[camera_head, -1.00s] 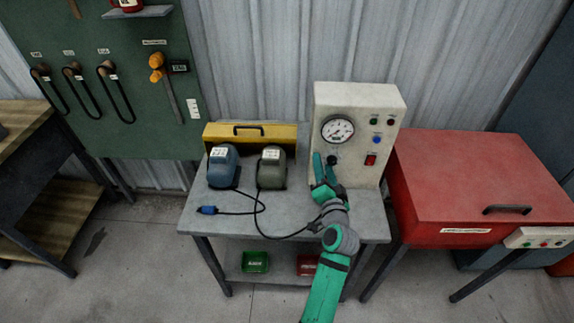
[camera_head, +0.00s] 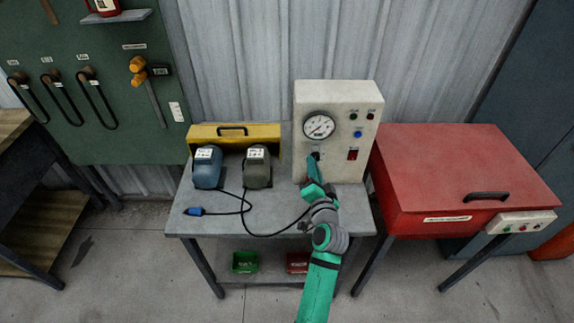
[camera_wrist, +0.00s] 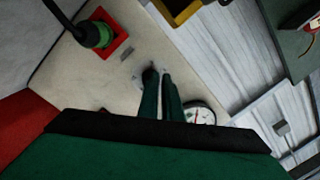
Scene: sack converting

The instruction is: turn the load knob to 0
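The cream control box (camera_head: 308,98) stands at the back right of the grey table. Its round gauge (camera_head: 319,126) is upper left on its face. The dark load knob (camera_head: 316,156) is below the gauge, partly covered by my fingertips. My gripper (camera_head: 314,162) is at the knob, its fingers drawn close together. In the wrist view, my gripper (camera_wrist: 158,74) has its two dark green fingers almost parallel with a narrow gap, tips against the cream face. The knob is hidden there, so its setting cannot be read. The gauge (camera_wrist: 200,113) shows beside the fingers.
A red switch (camera_head: 352,154), a blue button (camera_head: 358,134) and small lamps are on the box's right side. Two motor-like units, blue (camera_head: 207,168) and grey (camera_head: 257,168), stand left with a cable. A red cabinet (camera_head: 455,165) stands close at right.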

